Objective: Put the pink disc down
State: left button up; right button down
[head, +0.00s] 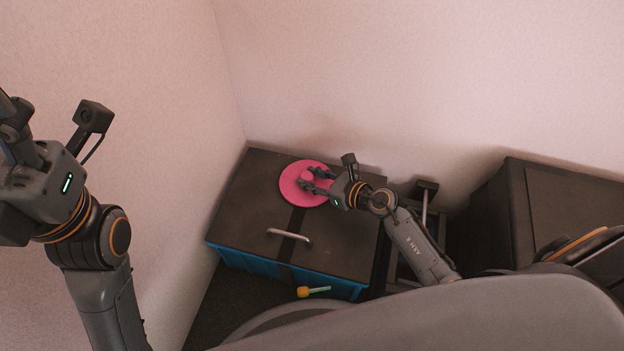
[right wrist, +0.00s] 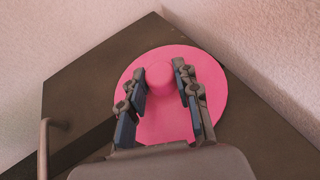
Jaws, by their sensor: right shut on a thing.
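The pink disc (head: 290,187) is round and flat with a raised pink knob in its middle. It is at the back of the dark top of a blue-sided cabinet (head: 245,208); I cannot tell whether it touches the top. My right gripper (head: 308,179) reaches in from the right and is shut on the disc's knob. In the right wrist view the two fingers (right wrist: 163,92) stand on either side of the knob, and the disc (right wrist: 212,88) spreads out around them. My left arm is raised at the left, its fingertips out of the picture.
The cabinet top has a metal handle (head: 289,236) near its front and free room left of it. A yellow-ended tool (head: 303,291) lies by the cabinet's front. Walls close in behind and at the left. A dark box (head: 575,205) stands at the right.

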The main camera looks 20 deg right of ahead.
jog(key=shift+f, duration=0.2)
jog(key=c, duration=1)
grip_release()
jog(key=shift+r, duration=0.1)
